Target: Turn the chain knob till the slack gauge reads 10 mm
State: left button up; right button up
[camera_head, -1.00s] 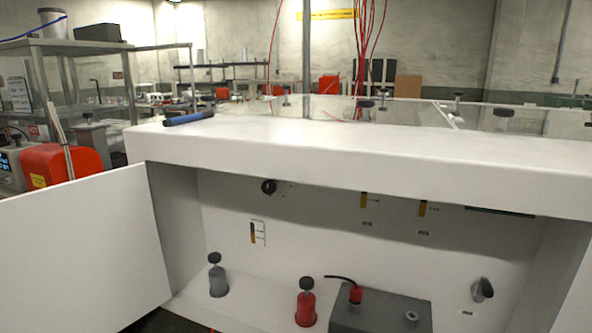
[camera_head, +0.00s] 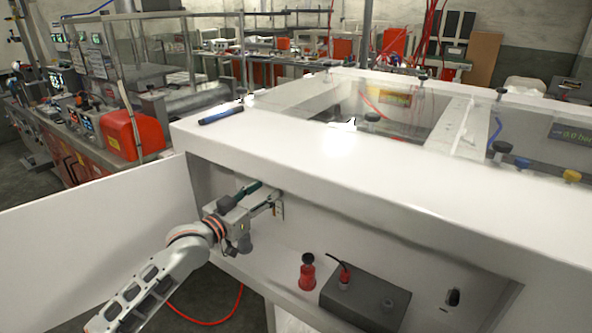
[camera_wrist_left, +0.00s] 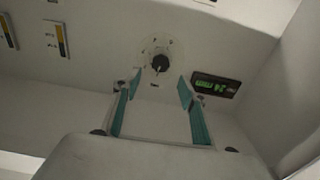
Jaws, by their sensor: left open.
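In the left wrist view a black knob (camera_wrist_left: 160,63) sits on a round pale dial on the white cabinet wall, with a small label below it. To its right a dark display (camera_wrist_left: 216,86) shows green characters that look like 24 mm, small and tilted. My left gripper (camera_wrist_left: 155,88) is open, its teal-lined fingers pointing at the knob from below, empty and apart from it. In the head view my left gripper (camera_head: 266,196) reaches into the open cabinet near the back wall and hides the knob. My right gripper is not in view.
A red bottle-like fitting (camera_head: 307,272) and a dark grey box (camera_head: 365,298) stand on the cabinet floor. A black handle (camera_head: 453,297) is on the wall at right. The white cabinet top (camera_head: 330,150) overhangs the opening. An open white door (camera_head: 100,220) stands at left.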

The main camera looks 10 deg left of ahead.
pick_arm(q)
jog(key=x, duration=0.7)
jog(key=shift+w, duration=0.25)
jog(key=shift+f, duration=0.1)
jog(key=c, duration=1.1)
